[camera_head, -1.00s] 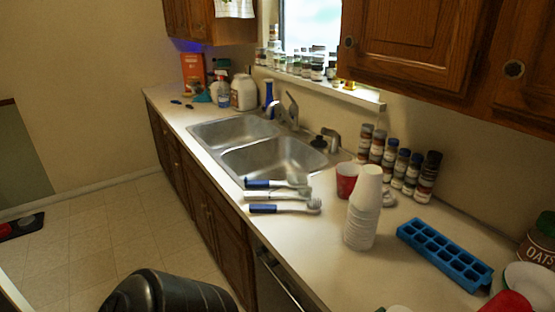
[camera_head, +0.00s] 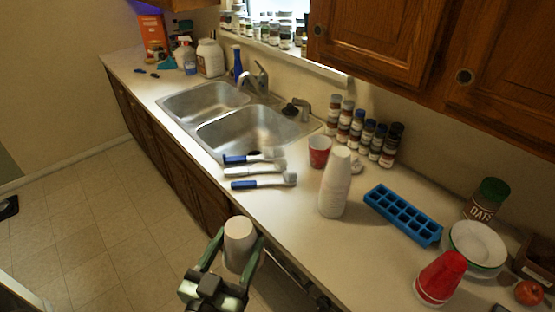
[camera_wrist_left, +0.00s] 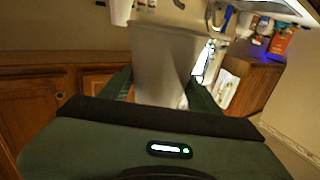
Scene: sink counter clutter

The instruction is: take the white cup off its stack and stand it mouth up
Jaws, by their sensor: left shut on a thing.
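My left gripper (camera_head: 240,248) is shut on a white cup (camera_head: 239,229), with a finger on each side of it. The cup is held in front of the counter edge, apart from the stack. Its rounded upper end faces the head camera; I cannot tell clearly which way its mouth points. It also fills the middle of the left wrist view (camera_wrist_left: 165,60), between the fingers. A tall stack of white cups (camera_head: 334,185) stands mouth down on the counter, right of the gripper. My right gripper is not in view.
Several brushes (camera_head: 262,182) lie near the sink (camera_head: 240,133). A red cup (camera_head: 319,151) stands behind the stack. A blue ice tray (camera_head: 402,214), bowls (camera_head: 477,246) and red cups (camera_head: 440,277) are to the right. Counter between the stack and front edge is clear.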

